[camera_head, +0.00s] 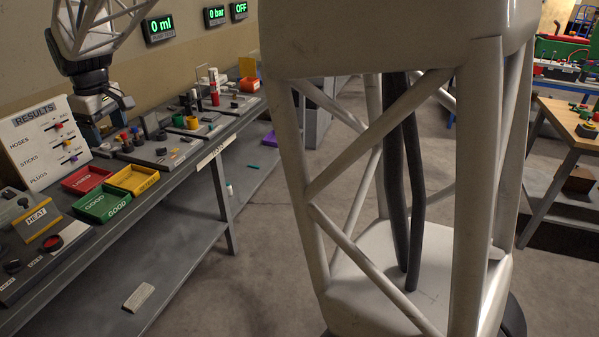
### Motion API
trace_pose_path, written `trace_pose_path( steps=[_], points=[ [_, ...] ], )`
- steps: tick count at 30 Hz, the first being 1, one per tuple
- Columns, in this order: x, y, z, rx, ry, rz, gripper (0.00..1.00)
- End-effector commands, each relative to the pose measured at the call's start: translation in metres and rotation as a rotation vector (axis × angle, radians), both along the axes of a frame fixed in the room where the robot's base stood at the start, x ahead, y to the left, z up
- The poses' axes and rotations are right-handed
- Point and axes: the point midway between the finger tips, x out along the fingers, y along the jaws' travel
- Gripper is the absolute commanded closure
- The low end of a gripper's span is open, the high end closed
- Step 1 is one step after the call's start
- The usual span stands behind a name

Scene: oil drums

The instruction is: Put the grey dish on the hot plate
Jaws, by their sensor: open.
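A heating station with a yellow-edged HEAT sign (37,217) stands at the left end of the grey bench. I cannot clearly make out the grey dish among the small items. My gripper (98,138) hangs over the back of the bench, right of the RESULTS board. It is open, pointing down, and I see nothing held in it.
Red (87,179), yellow (133,178) and green (101,205) trays sit between the heating station and several small parts along the bench. The RESULTS board (43,140) stands behind. My white lattice structure blocks the middle of the view. A wooden table (568,128) is at the right.

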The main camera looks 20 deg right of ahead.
Motion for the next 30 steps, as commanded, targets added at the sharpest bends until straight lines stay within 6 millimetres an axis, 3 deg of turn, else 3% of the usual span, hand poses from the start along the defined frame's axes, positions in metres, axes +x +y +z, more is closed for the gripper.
trace_pose_path(
  steps=[1, 10, 21, 30],
  points=[
    [-0.010, -0.015, 0.008, 0.005, -0.010, -0.025, 0.22],
    [-0.067, -0.089, 0.017, 0.022, -0.027, -0.180, 0.22],
    [-0.145, -0.167, 0.011, 0.043, -0.044, -0.372, 0.22],
    [-0.213, -0.219, -0.004, 0.059, -0.061, -0.525, 0.22]
  ],
)
